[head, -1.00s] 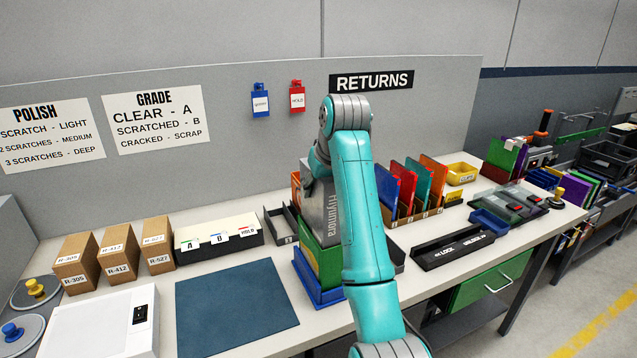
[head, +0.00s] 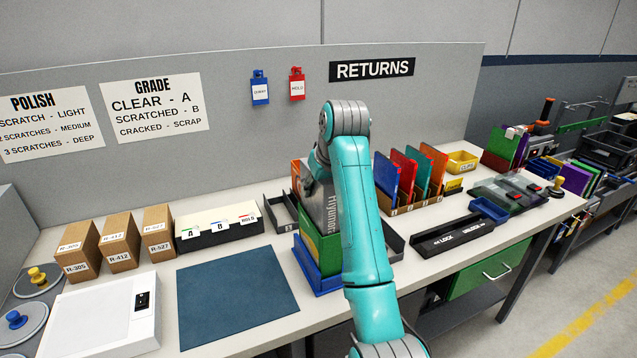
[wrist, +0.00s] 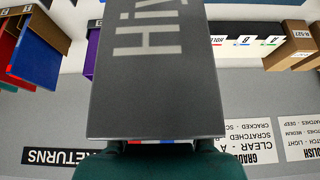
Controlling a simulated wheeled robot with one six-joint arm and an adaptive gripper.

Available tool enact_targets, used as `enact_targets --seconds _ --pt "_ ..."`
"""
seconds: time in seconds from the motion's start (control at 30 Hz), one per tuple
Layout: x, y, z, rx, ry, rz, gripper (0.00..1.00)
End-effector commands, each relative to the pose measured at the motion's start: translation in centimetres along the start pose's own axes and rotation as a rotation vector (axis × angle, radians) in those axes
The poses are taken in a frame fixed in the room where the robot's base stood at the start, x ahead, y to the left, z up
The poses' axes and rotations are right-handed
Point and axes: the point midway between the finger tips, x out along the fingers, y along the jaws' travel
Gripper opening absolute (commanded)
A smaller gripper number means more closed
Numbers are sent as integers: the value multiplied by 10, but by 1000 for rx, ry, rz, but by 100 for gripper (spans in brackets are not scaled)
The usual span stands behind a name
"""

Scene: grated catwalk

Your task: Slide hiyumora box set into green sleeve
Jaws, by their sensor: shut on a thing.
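The Hiyumora box set (head: 331,210) is a dark grey box with pale lettering, held upright and partly hidden by my arm in the head view. Its lower part appears to be inside the open top of the green sleeve (head: 318,253). The sleeve stands in a blue holder (head: 318,285). In the wrist view the box set (wrist: 155,75) fills the middle, and my gripper (wrist: 158,143) is shut on its near end. The sleeve cannot be made out in the wrist view, and the fingertips are mostly hidden in the head view.
Dark trays (head: 281,214) flank the sleeve. A rack of coloured cases (head: 410,180) stands to the right, with a black lock bar (head: 452,237) in front. A blue mat (head: 237,303) lies clear at left. Cardboard boxes (head: 118,243) and a card file (head: 219,226) stand behind it.

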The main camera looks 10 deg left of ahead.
Motion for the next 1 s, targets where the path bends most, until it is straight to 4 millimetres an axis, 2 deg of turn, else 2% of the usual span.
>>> enact_targets --seconds 1.0 --pt "29 0 16 0 2 0 0"
